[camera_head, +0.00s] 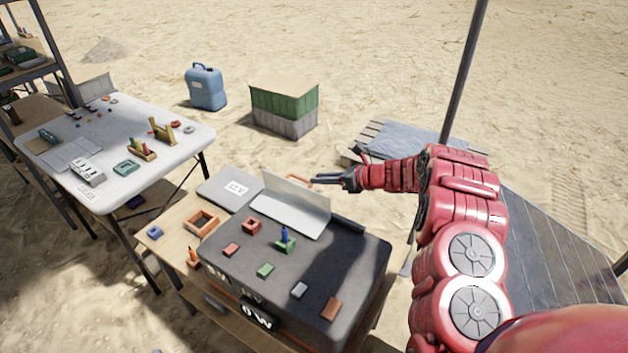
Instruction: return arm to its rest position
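My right arm comes in from the lower right, and its gripper (328,180) is stretched out above the back right edge of the sorting table, just behind a pale upright panel (292,207). Its dark fingers look slim and I cannot tell whether they are apart or together. I see nothing clearly held in them. My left gripper does not show in this view.
A white table (190,142) stands at left. A green crate (284,103) and blue canister (205,88) sit on sand behind. A thin pole (464,70) rises near my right arm.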

